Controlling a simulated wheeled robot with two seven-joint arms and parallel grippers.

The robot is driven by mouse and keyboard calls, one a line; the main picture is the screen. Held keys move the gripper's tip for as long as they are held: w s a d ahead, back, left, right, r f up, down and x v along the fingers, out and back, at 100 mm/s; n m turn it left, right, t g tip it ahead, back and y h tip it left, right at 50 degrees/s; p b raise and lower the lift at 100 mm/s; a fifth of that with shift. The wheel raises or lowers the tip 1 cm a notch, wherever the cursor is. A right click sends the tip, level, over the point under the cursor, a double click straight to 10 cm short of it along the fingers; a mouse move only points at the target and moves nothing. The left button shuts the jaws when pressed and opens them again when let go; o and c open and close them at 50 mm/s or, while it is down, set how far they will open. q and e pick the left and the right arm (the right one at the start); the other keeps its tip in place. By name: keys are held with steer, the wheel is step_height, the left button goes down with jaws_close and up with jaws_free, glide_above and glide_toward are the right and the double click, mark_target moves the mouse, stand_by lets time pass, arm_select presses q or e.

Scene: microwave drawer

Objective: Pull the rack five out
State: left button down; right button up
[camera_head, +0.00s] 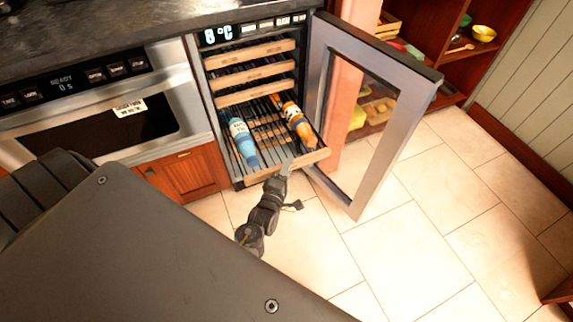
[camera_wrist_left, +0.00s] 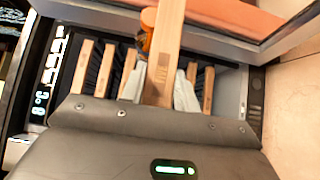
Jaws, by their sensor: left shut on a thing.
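One wine rack (camera_head: 262,177) with a wooden front stands out of the cooler below three racks that are in. Its label is too small to read. On it lie a blue bottle (camera_head: 243,141) and an orange bottle (camera_head: 297,122). My right gripper is not in view.
The cooler's glass door (camera_head: 362,115) stands open to the right of the rack. An oven (camera_head: 105,105) is on the left. A shelf (camera_head: 465,50) with bowls and food stands behind the door. The tiled floor (camera_head: 400,240) in front is clear.

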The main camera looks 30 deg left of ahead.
arm_select(q)
steer(key=c, duration=1)
jaws_free()
steer(key=shift+c, duration=0.2)
steer(key=s+d+p, duration=0.1)
steer(key=s+p, duration=0.1)
steer(key=s, duration=0.5)
steer(key=shift+s+d+p, duration=0.2)
steer(key=shift+p, duration=0.1)
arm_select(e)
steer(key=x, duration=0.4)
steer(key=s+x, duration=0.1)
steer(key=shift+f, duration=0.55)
